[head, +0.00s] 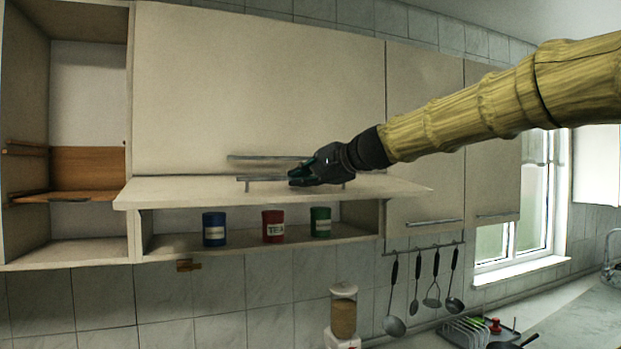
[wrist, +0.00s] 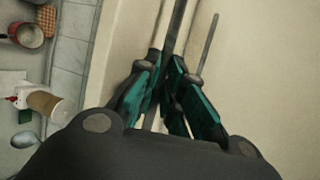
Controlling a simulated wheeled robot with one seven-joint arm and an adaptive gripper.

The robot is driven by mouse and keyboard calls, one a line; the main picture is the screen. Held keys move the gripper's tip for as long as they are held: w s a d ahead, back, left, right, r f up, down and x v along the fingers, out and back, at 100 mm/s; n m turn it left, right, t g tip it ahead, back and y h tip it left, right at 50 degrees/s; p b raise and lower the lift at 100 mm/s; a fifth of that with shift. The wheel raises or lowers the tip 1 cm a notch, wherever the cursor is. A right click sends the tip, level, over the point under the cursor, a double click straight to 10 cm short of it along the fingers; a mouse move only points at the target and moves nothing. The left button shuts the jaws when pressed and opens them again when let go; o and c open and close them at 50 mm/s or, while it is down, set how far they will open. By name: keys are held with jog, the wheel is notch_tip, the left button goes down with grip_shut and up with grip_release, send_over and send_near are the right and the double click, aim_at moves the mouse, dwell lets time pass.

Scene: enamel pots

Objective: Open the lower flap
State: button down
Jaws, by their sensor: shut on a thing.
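The lower flap (head: 180,190) is a pale panel raised to about level, sticking out over an open compartment (head: 345,212). Its metal bar handle (head: 262,179) stands on the upward-facing side. My gripper (head: 300,177) is shut on this handle, near its right part. In the wrist view, the dark and teal fingers of my gripper (wrist: 168,80) close around the handle bar (wrist: 178,25). Blue (head: 214,229), red (head: 273,226) and green (head: 320,222) tins stand in the compartment under the flap.
The large upper flap (head: 260,80) is shut, its handle (head: 240,157) just above the raised flap. An open shelf (head: 90,160) is at the left. Utensils (head: 433,285) hang on a rail below right. A dispenser (head: 343,312) stands below.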

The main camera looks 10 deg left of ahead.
jog(key=shift+r, duration=0.2)
dwell(0.5)
jog(key=c, duration=1.9)
grip_release()
jog(key=o, duration=0.3)
jog(key=shift+w+a, duration=0.1)
jog(key=shift+o, duration=0.4)
jog(key=shift+w+a+f, duration=0.15)
jog(key=v, duration=1.2)
jog(key=shift+r, duration=0.3)
